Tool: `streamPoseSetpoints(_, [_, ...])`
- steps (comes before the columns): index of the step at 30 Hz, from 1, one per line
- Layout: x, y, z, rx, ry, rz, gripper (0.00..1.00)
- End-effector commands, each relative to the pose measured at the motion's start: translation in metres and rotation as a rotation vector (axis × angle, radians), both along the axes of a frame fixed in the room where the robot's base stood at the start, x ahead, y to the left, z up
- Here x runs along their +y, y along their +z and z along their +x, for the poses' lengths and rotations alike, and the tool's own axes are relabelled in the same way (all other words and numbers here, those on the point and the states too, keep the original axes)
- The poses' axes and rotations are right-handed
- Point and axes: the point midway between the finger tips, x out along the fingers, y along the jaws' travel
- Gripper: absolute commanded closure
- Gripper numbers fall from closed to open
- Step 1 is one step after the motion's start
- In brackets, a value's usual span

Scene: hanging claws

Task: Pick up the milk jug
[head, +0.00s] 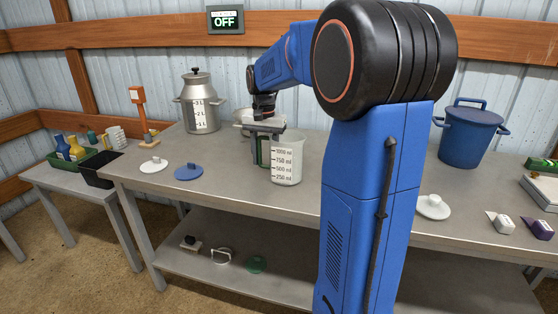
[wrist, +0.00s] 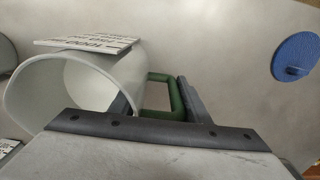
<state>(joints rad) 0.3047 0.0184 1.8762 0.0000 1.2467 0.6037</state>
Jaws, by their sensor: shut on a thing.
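The milk jug (head: 287,160) is a whitish measuring jug with black volume marks and a green handle (head: 263,152). It stands upright on the grey metal table, or very close to its top; I cannot tell if there is a gap. My gripper (head: 266,148) comes from above on the handle side, to the left of the jug body. In the wrist view the jug's open mouth (wrist: 75,90) is at the left, and the green handle (wrist: 165,98) lies between my two fingers (wrist: 160,105). My gripper is shut on the handle. The fingers partly hide the handle.
A metal milk can (head: 198,105) and a bowl (head: 242,118) stand behind. A white lid (head: 153,165) and a blue lid (head: 189,172) lie at the left on the table (head: 235,193). A blue lidded pot (head: 468,137) stands at the right. My arm hides the table's middle.

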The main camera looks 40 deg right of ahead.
Motion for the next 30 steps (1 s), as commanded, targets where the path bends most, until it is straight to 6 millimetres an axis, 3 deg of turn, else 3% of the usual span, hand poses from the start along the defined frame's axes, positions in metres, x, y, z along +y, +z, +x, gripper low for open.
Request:
streamPoseSetpoints(14, [0.000, 0.012, 0.000, -0.002, 0.000, -0.001, 1.00])
streamPoseSetpoints(30, [0.000, 0.055, 0.000, -0.002, 0.000, -0.001, 1.00])
